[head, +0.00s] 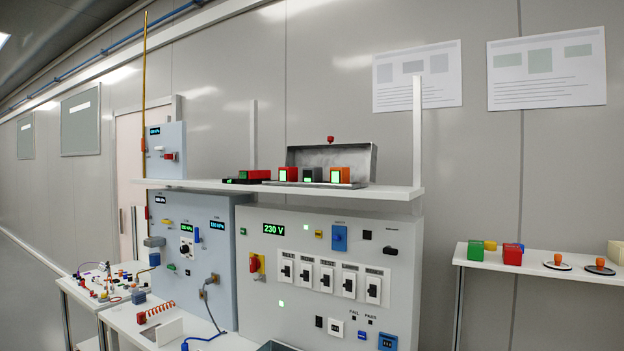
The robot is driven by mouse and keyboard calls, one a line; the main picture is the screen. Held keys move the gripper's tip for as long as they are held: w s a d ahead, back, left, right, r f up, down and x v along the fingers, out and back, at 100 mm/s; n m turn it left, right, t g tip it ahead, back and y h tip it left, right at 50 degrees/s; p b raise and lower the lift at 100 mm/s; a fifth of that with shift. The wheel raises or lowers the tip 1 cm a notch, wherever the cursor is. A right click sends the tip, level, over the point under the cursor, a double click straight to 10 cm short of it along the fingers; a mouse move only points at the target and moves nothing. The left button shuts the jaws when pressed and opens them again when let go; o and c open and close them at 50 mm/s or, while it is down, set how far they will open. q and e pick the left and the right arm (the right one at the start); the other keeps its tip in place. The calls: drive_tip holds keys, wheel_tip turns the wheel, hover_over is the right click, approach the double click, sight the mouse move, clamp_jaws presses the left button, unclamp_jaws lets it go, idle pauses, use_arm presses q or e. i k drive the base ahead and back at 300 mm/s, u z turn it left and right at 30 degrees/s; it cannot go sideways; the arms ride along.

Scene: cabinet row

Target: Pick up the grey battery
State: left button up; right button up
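A dark grey battery (312,174) with a lit green face stands on the upper shelf (390,192). It is between a red battery (288,174) on its left and an orange battery (340,175) on its right, both also with green faces. They are at the front of an open metal case (358,160) whose lid stands up behind them; whether they sit in its slots is too small to tell. Neither of my grippers is in view.
A black unit with a red block (255,174) lies left of the case. Below the shelf stands a panel (258,301) with switches and a 230 V display. A side table (560,252) at right holds coloured blocks; a bench (110,300) stands at left.

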sight(315, 174)
drive_tip(key=u, duration=0.75)
drive_tip(key=i, duration=0.3)
drive_tip(key=u, duration=0.9)
drive_tip(key=i, duration=1.3)
drive_tip(key=z, duration=0.75)
drive_tip(key=i, duration=0.6)
drive_tip(key=z, duration=0.75)
